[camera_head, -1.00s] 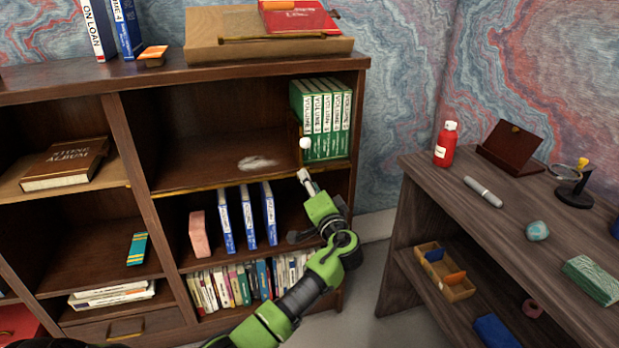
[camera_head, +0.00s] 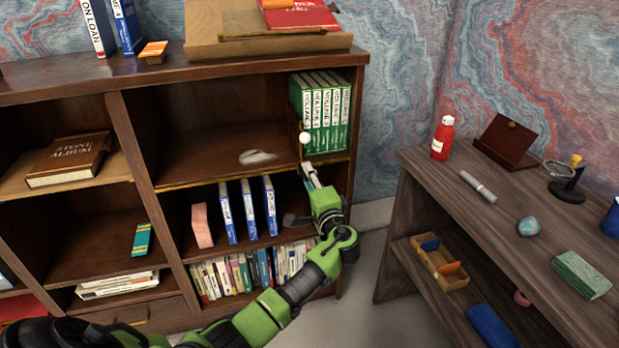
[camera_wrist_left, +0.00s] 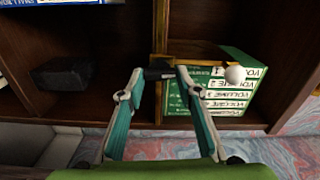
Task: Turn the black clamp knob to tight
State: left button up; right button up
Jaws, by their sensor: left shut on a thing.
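The black clamp knob (camera_wrist_left: 160,73) is between my left gripper's fingertips (camera_wrist_left: 161,76) in the left wrist view. It sits on a brass-coloured clamp piece (camera_wrist_left: 161,42) at the shelf front. My left gripper is shut on the knob, with a fingertip at each side. In the head view the left gripper (camera_head: 308,171) is at the shelf edge, just below the green volumes (camera_head: 322,115), and the knob cannot be made out there. A white ball (camera_head: 305,138) stands just above the gripper; it also shows in the left wrist view (camera_wrist_left: 235,75). My right gripper is not in view.
Blue-and-white books (camera_head: 247,211) stand on the shelf left of my arm. A dark block (camera_wrist_left: 62,73) shows in the left wrist view. At right, a wooden desk (camera_head: 440,180) holds a red bottle (camera_head: 443,138) and a marker (camera_head: 478,187).

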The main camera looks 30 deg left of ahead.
pick_arm(q)
jog(key=o, duration=1.1)
jog(key=shift+o, duration=0.2)
jog(key=shift+d, duration=0.1)
jog(key=v, duration=1.2)
jog(key=shift+f, duration=0.1)
